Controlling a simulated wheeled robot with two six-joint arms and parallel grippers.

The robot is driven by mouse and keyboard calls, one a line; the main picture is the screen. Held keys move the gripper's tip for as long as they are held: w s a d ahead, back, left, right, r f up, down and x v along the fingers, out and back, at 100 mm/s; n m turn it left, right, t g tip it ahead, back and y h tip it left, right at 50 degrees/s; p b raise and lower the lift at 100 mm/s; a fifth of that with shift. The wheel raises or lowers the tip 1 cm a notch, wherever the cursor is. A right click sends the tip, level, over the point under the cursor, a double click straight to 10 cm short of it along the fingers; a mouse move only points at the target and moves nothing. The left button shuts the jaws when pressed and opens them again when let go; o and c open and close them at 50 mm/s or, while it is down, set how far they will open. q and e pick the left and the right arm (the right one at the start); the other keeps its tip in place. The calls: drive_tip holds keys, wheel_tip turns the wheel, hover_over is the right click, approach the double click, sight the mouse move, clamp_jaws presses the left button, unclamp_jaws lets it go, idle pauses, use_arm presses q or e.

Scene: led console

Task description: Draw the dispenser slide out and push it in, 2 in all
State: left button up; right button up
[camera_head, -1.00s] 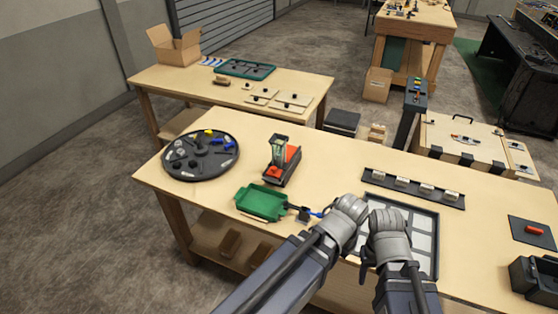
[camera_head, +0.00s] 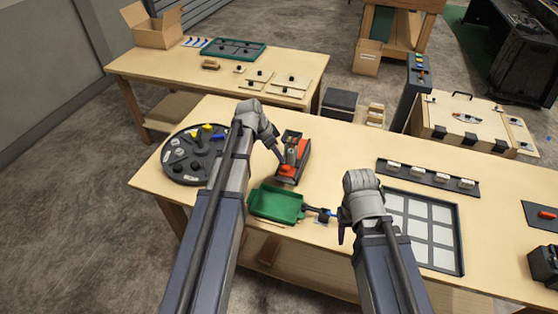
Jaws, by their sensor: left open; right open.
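The dispenser (camera_head: 303,160), a dark base with red parts, stands near the middle of the table. Its red slide (camera_head: 286,171) is at the front; how far out it sits is too small to tell. My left gripper (camera_head: 281,156) is open at the dispenser's left side, and its wrist and fingers partly hide the upper part. I cannot tell whether it touches. My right gripper (camera_head: 341,230) is open and pointing down, right of the green tray (camera_head: 275,205) and beside the left edge of the gridded panel (camera_head: 456,243).
A round dark turntable (camera_head: 178,165) with several small parts is partly behind my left arm. A dark rail (camera_head: 425,177) with several pale blocks lies behind the gridded panel.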

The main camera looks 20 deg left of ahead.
sight(286, 167)
use_arm(q)
drive_tip(key=shift+b+x, duration=3.65)
drive_tip(key=shift+x, duration=0.35)
drive_tip(key=shift+s, duration=0.1)
clamp_jaws()
